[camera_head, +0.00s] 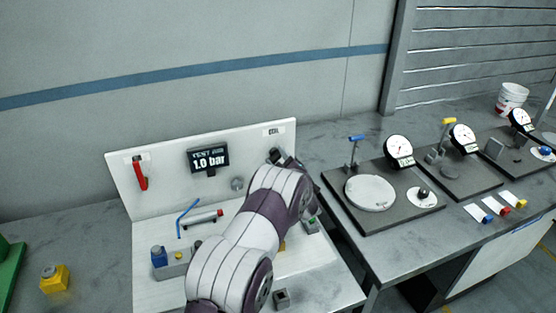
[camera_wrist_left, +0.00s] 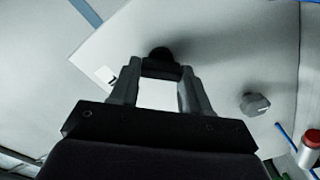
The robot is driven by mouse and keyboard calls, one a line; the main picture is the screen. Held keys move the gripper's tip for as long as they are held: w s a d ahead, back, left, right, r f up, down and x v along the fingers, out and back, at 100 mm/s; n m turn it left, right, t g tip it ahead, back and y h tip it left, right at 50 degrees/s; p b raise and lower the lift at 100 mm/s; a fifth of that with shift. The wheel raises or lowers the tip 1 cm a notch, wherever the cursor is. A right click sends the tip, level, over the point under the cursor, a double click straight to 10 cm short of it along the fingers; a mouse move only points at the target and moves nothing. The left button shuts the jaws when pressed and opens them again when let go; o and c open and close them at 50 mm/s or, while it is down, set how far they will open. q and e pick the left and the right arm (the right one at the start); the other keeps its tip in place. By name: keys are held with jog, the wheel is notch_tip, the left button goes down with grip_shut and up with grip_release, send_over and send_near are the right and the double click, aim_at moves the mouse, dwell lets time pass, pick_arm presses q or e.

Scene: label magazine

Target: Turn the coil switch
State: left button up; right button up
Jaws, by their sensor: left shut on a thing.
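The coil switch is a small dark knob (camera_wrist_left: 160,54) on the white upright panel (camera_head: 122,172), below the COIL label (camera_head: 273,131). My left gripper (camera_wrist_left: 161,70) is shut on this knob, with its fingertips at the panel face. In the head view my left gripper (camera_head: 280,157) reaches the panel's upper right, and I cannot make out the knob apart from the dark fingers. The knob's turned angle cannot be told. My right gripper is in neither view.
The panel also carries a red handle (camera_head: 140,173), a display (camera_head: 208,160) reading 1.0 bar and a grey knob (camera_head: 237,184). A yellow block (camera_head: 54,279) sits at left. Gauge stations with a dial (camera_head: 398,150) stand on the bench at right.

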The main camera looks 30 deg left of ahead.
pick_arm(q)
jog(key=shift+f+b, duration=0.15)
jog(key=shift+b, duration=0.3)
jog(key=n+b, duration=0.2)
jog(key=b, duration=0.2)
jog(key=n+b, duration=0.3)
jog(key=b, duration=0.1)
jog(key=n+b, duration=0.2)
jog(key=b, duration=0.2)
jog(key=shift+f, duration=0.25)
jog(key=shift+r+n+b, duration=0.2)
jog(key=shift+n+b, duration=0.8)
jog(key=o, duration=1.1)
jog(key=shift+c, duration=0.2)
jog(key=shift+s, duration=0.1)
